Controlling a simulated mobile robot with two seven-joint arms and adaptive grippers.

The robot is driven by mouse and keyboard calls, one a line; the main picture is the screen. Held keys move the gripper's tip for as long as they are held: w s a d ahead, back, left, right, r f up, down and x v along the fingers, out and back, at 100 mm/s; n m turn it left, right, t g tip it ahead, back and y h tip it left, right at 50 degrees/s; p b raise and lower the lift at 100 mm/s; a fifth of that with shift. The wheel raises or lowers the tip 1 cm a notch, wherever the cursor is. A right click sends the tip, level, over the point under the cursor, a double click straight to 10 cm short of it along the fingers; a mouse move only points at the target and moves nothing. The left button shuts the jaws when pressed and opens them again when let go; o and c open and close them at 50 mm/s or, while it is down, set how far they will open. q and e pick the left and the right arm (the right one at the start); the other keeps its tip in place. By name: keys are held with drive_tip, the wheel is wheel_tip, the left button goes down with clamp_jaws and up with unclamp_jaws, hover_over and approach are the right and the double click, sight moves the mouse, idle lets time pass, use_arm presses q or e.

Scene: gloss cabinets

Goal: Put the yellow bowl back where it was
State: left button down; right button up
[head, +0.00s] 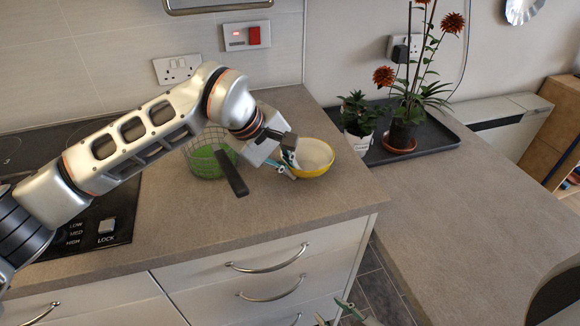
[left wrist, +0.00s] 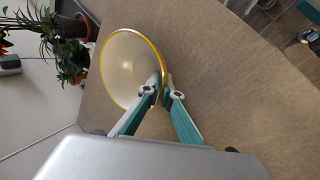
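The yellow bowl (head: 318,158), white inside with a yellow rim, is on the worktop near its right end in the head view. It also shows in the left wrist view (left wrist: 127,68), with its opening facing the camera. My left gripper (head: 290,160) is at the bowl's near left rim. In the left wrist view its fingertips (left wrist: 163,82) are close together with the rim between them, one inside and one outside. My right gripper (head: 333,312) is low at the bottom edge of the head view, its fingertips apart and empty, below the worktop.
Potted plants (head: 402,132) stand on a dark tray (head: 440,140) to the right. A black hob (head: 100,215) lies at left. The worktop (head: 450,235) at right is clear.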

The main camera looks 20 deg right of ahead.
use_arm(q)
drive_tip(key=shift+f, duration=0.15)
drive_tip(key=c, duration=2.3)
unclamp_jaws()
drive_tip(key=shift+a+r, duration=0.15)
drive_tip(key=shift+r, duration=0.25)
drive_tip(key=v, duration=1.1)
drive_tip(key=shift+a+r, duration=0.15)
drive_tip(key=shift+s, duration=0.1)
